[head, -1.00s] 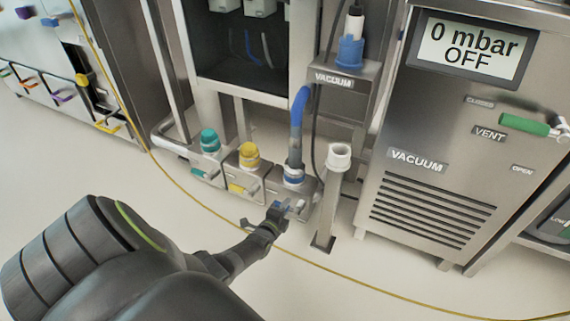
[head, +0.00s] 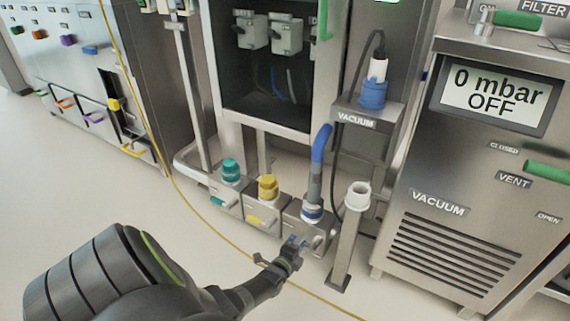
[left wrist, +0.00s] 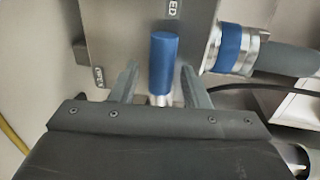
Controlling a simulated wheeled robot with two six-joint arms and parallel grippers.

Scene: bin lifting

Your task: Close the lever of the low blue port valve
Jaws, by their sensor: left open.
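The low blue port valve (head: 305,227) is a metal block on the floor-level row, with a blue-banded hose coupling on top. Its blue lever (left wrist: 163,62) points up the picture in the left wrist view, toward a label ending in "ED"; an "OPEN" label sits at the left. My left gripper (left wrist: 161,88) is open, with one finger on each side of the lever. I cannot tell if either finger touches it. In the head view my left gripper (head: 289,252) is right in front of the block and partly hides the lever. My right gripper is not in view.
Yellow (head: 268,188) and teal (head: 231,172) ports stand left of the blue one. A white-topped metal post (head: 352,235) stands close on its right. A blue hose (head: 319,150) rises from the coupling. A yellow line (head: 200,212) crosses the floor. The vacuum cabinet (head: 430,240) is at the right.

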